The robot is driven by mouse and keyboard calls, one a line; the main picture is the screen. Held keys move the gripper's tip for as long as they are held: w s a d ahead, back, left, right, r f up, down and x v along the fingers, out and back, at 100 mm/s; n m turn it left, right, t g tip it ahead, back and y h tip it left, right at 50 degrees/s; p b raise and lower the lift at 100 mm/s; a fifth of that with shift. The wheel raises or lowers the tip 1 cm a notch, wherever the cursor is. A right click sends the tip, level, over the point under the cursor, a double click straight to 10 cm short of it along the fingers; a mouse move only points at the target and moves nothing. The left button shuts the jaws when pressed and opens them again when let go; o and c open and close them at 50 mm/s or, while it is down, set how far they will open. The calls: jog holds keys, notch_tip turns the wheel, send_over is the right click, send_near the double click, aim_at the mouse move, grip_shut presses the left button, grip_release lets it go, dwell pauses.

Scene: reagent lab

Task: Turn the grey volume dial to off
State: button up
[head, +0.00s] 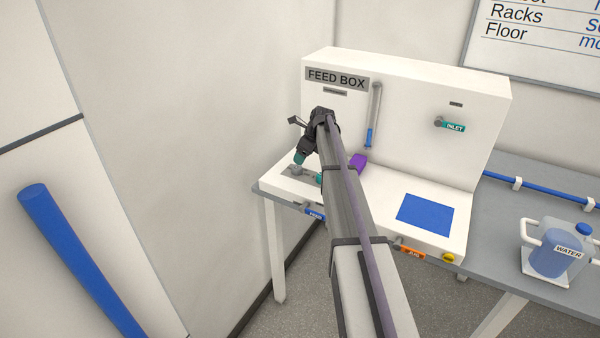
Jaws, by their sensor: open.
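The white feed box (425,120) stands on the bench in the head view. A small grey knob, which looks like the volume dial (295,170), sits on a grey patch at the left end of its ledge. My gripper (309,168) is over this left end, close to the dial. Its teal fingertips show apart, one just above the dial and one to its right. The gripper is open, with nothing seen in it. My arm hides part of the ledge, and the dial's pointer and markings are too small to read.
A purple block (358,162) is right of my gripper, below a clear tube with blue liquid (369,137). A blue square (425,214) marks the ledge's right part. A yellow knob (449,258) is on the front edge. A water jug (555,250) stands at right.

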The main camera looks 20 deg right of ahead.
aim_at(298, 167)
jog(key=b+x, duration=0.5)
jog(key=x, duration=0.2)
jog(key=shift+d+f, duration=0.1)
jog(key=shift+f, duration=0.1)
jog(key=shift+r, duration=0.15)
jog(key=shift+s, duration=0.1)
jog(key=shift+c, duration=0.2)
jog(key=c, duration=0.9)
